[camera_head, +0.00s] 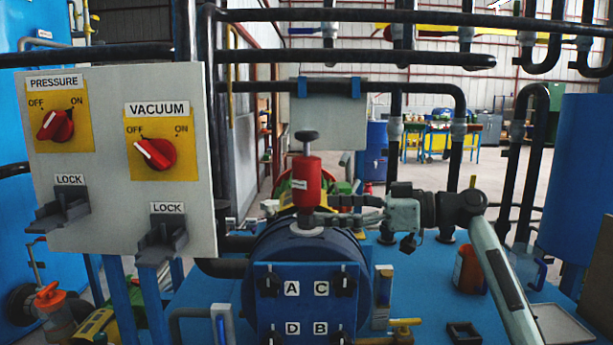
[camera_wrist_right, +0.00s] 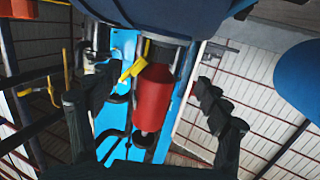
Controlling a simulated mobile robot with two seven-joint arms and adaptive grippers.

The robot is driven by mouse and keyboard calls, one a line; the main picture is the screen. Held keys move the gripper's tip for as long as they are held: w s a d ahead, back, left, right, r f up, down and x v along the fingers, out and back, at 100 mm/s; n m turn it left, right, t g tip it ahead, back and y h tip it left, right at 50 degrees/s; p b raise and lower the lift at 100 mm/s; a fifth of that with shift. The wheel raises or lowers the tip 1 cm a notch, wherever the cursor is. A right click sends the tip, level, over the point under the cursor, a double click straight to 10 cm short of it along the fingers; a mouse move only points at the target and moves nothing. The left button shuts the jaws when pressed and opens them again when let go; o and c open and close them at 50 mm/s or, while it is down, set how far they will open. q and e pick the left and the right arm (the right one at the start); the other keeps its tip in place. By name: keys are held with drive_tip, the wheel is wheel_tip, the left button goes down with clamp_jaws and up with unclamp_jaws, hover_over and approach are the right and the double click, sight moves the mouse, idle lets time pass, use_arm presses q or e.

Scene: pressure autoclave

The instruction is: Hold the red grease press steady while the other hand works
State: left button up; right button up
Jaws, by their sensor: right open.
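The red grease press (camera_head: 307,182) stands upright above the round blue vessel (camera_head: 305,250), with a black knob on top and a small white label. My right gripper (camera_head: 318,212) comes in from the right, with its fingers near the lower end of the press. In the right wrist view, a red cylinder (camera_wrist_right: 152,97), which looks like the press, shows between the two spread black fingers of the right gripper (camera_wrist_right: 152,88). There are gaps on both sides, so the gripper is open. Whether a finger touches the press cannot be told. My left gripper is not clearly in view.
A grey panel (camera_head: 120,215) with PRESSURE and VACUUM knobs and two LOCK levers stands at the left. Black pipes (camera_head: 350,57) cross overhead. A plate (camera_head: 306,312) marked A, C, D, B fronts the vessel. An orange container (camera_head: 468,270) and a tray (camera_head: 558,325) are at right.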

sight(313, 209)
use_arm(q)
drive_tip(key=shift+r+b, duration=0.45)
drive_tip(key=shift+r, duration=0.6)
use_arm(e)
drive_tip(key=shift+x, duration=1.95)
drive_tip(key=shift+c, duration=0.5)
drive_tip(key=c, duration=0.9)
